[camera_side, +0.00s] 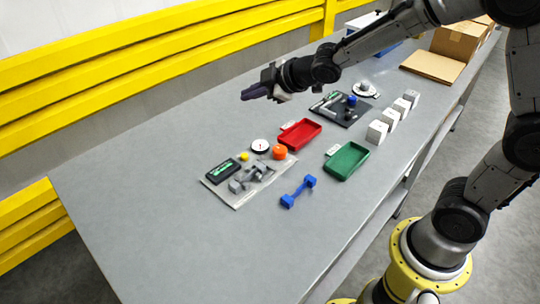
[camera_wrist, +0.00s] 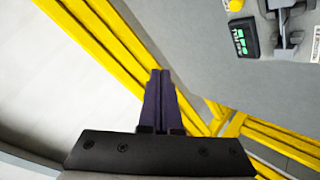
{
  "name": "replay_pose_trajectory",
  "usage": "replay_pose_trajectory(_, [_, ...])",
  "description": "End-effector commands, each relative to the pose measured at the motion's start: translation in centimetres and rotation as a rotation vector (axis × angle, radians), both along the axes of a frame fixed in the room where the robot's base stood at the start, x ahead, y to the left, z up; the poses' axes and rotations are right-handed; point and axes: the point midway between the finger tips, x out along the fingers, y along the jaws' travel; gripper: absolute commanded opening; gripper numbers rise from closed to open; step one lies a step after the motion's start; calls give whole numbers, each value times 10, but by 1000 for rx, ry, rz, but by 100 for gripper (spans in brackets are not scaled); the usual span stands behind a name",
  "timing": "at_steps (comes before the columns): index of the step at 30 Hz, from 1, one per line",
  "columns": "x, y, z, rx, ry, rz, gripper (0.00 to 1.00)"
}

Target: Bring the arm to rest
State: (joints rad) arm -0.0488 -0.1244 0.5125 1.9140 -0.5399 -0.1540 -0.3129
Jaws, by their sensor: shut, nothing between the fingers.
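My gripper (camera_side: 256,92) is up in the air above the far side of the grey table (camera_side: 130,190), near the yellow rails. Its fingers point to the left in the side view. In the wrist view the two dark purple fingers of my gripper (camera_wrist: 160,76) lie together, shut, with nothing between them. Nothing touches the gripper in either view.
A red tray (camera_side: 299,135), a green tray (camera_side: 346,161), a blue dumbbell-shaped part (camera_side: 298,191) and several white blocks (camera_side: 377,132) stand on the table. Yellow rails (camera_side: 150,70) run along its far side. Cardboard boxes (camera_side: 457,42) stand at the back right. The table's left end is clear.

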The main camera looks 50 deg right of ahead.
Motion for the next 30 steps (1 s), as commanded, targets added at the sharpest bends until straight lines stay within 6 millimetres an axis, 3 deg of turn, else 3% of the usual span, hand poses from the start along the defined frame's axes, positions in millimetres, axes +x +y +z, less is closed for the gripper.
replay_pose_trajectory(1, [-15, -9, 36, 17, -43, -45, 0])
replay_pose_trajectory(3, [-43, -23, 69, 50, -60, -122, 0])
replay_pose_trajectory(7, [-111, -46, 103, 151, -38, -286, 0])
replay_pose_trajectory(11, [-194, -58, 103, 294, 53, -452, 0])
replay_pose_trajectory(12, [-218, -58, 96, 340, 99, -499, 0])
replay_pose_trajectory(16, [-280, -52, 62, 452, 267, -615, 0])
replay_pose_trajectory(21, [-319, -42, 28, 501, 463, -708, 0])
replay_pose_trajectory(30, [-326, -41, 24, 507, 501, -736, 0])
